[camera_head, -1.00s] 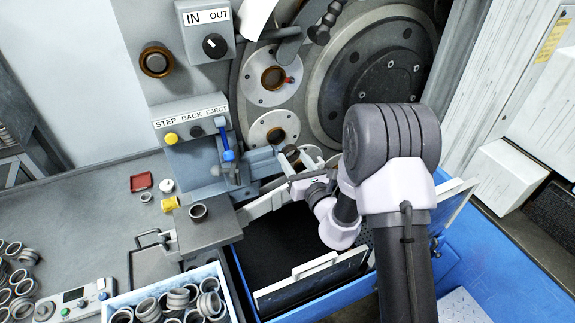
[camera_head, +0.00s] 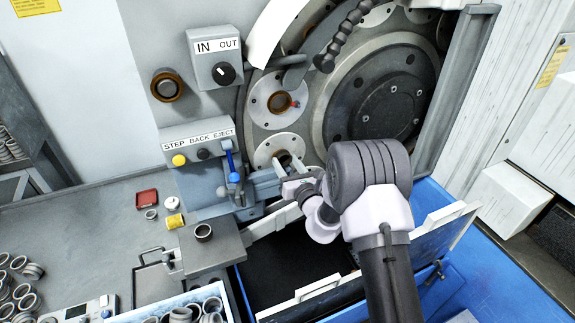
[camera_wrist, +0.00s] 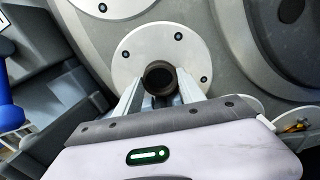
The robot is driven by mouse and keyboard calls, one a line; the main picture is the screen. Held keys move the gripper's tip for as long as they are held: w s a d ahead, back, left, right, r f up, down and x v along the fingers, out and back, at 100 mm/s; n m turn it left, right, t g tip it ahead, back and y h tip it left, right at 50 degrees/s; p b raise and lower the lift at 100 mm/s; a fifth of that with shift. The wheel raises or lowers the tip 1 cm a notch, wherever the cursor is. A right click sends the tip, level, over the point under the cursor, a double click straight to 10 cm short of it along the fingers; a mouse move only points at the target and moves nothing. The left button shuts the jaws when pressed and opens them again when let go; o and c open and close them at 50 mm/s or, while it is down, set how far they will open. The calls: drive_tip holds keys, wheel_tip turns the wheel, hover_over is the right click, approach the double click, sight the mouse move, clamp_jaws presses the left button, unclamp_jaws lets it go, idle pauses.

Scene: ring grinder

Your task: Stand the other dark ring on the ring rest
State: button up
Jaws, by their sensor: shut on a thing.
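My gripper (camera_wrist: 158,88) is shut on a dark ring (camera_wrist: 158,76), one finger on each side of it, in the wrist view. The ring lies in front of or in the middle of a pale bolted disc (camera_wrist: 125,61); I cannot tell whether it is clear of it. Another dark ring (camera_head: 203,231) stands on a grey block (camera_head: 217,252) left of my arm; this block looks like the ring rest.
The upper disc (camera_head: 258,98) has an orange-brown ring. A panel with a blue lever (camera_head: 232,168) stands left of my gripper. A red tray (camera_head: 147,197) and yellow piece (camera_head: 175,221) lie on the grey bench. Loose rings (camera_head: 20,290) lie at lower left. A blue bin (camera_head: 478,250) is below.

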drive_tip(key=shift+f, duration=0.15)
drive_tip(key=shift+f+b, duration=0.35)
drive_tip(key=shift+b, duration=0.1)
drive_tip(key=shift+f, duration=0.2)
idle(1.2)
drive_tip(key=o, duration=1.1)
drive_tip(key=o, duration=0.9)
drive_tip(key=shift+o, duration=0.2)
